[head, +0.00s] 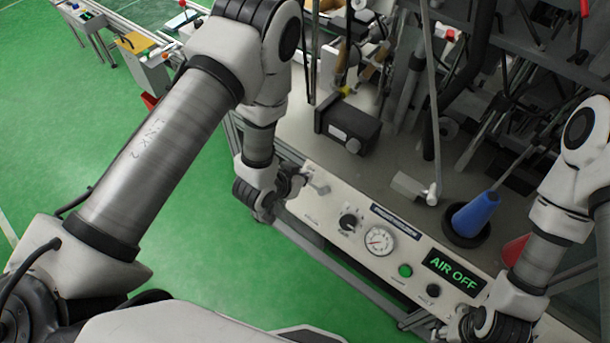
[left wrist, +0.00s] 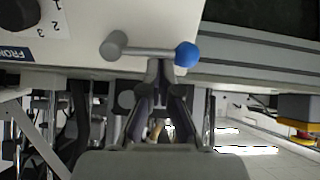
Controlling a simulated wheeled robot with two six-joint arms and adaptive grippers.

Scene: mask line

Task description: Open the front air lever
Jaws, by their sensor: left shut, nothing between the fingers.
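The front air lever is a grey bar with a blue end knob (left wrist: 187,54) in the left wrist view. Its grey pivot (left wrist: 114,46) is fixed to the pale front panel (head: 335,213). In the head view the lever (head: 318,183) shows small at the panel's left end, partly beside my gripper. My left gripper (left wrist: 160,72) is shut and empty, its fingertips close to the bar between pivot and knob; I cannot tell whether they touch. It also shows in the head view (head: 300,182). My right gripper (head: 482,328) is at the lower right, its fingers unclear.
The panel carries a black knob (head: 348,222), a pressure gauge (head: 379,241), a green button (head: 405,271) and a display (head: 454,272) reading AIR OFF. A blue cone (head: 475,214) and a black box (head: 348,127) stand behind. Green floor (head: 215,245) is open on the left.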

